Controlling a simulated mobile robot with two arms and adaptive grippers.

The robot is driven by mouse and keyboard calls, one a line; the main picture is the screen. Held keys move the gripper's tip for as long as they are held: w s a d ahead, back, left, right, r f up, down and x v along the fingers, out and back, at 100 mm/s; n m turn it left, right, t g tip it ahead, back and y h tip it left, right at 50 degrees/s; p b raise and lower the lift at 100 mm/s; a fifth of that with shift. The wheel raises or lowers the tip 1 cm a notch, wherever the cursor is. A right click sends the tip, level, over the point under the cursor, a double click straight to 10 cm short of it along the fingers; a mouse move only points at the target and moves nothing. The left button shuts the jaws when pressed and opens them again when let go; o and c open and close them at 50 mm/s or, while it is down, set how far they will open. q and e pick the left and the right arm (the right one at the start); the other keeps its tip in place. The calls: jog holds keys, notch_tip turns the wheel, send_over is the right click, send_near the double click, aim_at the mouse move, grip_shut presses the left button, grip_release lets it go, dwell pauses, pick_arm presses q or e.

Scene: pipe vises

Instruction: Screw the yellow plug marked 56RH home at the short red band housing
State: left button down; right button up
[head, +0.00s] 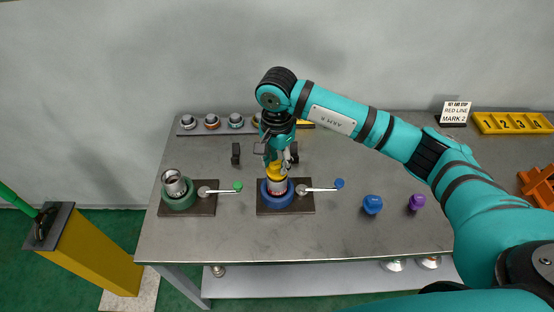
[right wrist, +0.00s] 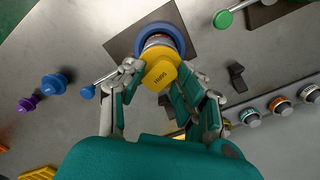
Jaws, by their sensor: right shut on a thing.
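The yellow plug (head: 276,171) is in my right gripper (head: 279,160), above the blue vise (head: 277,200) in the middle of the table. In the right wrist view the plug (right wrist: 160,75) shows dark upside-down lettering that looks like 56RH, and my right gripper's fingers (right wrist: 161,84) lie on either side of it. The housing (head: 277,186), silver with a reddish band, stands in the blue vise. The plug sits at the housing's mouth, in line with it; how deep it is threaded I cannot tell. My left gripper is out of view.
A green vise (head: 180,197) holding a silver housing (head: 173,182) stands at left. Lever handles with green (head: 238,186) and blue (head: 339,184) knobs stick out rightward. Blue (head: 372,204) and purple (head: 416,202) plugs stand at right. A rack (head: 222,129) lines the back.

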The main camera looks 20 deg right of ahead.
jog(key=shift+f+b, duration=0.1)
jog(key=shift+b, duration=0.25)
dwell(0.5)
jog(key=shift+f+b, duration=0.55)
jog(key=shift+b, duration=0.15)
